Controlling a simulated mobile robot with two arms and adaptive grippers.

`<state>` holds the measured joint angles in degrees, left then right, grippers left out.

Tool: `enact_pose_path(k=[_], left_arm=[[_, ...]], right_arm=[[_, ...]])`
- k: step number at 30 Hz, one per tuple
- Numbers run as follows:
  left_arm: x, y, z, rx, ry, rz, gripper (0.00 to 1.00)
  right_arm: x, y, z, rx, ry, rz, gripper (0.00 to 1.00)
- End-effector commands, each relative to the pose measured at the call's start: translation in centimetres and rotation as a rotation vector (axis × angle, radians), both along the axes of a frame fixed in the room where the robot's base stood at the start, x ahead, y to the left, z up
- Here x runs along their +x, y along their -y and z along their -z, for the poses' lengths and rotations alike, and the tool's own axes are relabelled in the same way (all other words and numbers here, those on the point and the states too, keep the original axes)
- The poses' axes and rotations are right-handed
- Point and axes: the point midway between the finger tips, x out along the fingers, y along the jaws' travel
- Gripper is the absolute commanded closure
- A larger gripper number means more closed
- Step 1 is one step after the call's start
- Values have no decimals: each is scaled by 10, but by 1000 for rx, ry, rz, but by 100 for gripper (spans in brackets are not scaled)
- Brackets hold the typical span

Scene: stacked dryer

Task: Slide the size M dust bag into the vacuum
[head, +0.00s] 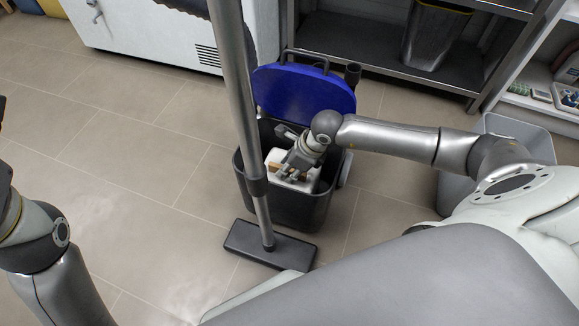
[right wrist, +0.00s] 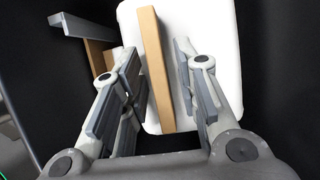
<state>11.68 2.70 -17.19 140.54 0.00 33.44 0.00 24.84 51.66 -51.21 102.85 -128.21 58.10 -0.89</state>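The vacuum (head: 265,205) is a dark open-topped canister on the floor with its blue lid (head: 303,90) raised at the back. A white dust bag (head: 276,158) with a brown cardboard collar sits inside it. No size mark is readable. My right gripper (head: 292,167) reaches down into the canister over the bag. In the right wrist view, the gripper's open fingers (right wrist: 157,80) stand on either side of the upright cardboard collar (right wrist: 152,45), with gaps showing at both sides. The white bag body (right wrist: 212,40) lies behind them. My left arm shows at the left edge, its gripper out of frame.
A metal vacuum tube (head: 236,95) with a flat floor head (head: 270,245) stands in front of the canister. A grey bin (head: 455,195) is at the right. Shelving (head: 360,50) and a white appliance (head: 150,30) stand behind. Floor at left is clear.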

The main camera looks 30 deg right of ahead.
Motion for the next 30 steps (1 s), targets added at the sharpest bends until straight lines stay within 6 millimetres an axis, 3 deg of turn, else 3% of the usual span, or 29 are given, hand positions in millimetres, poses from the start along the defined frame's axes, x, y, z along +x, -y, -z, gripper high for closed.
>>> enact_pose_path(k=[13,24,30], left_arm=[[0,0,0,0,-1,0,63],[0,0,0,0,-1,0,63],[0,0,0,0,-1,0,63]], right_arm=[[-2,3,-9,-1,2,0,63],[-24,23,-77,-2,2,0,63],[-32,29,-103,-2,1,0,63]])
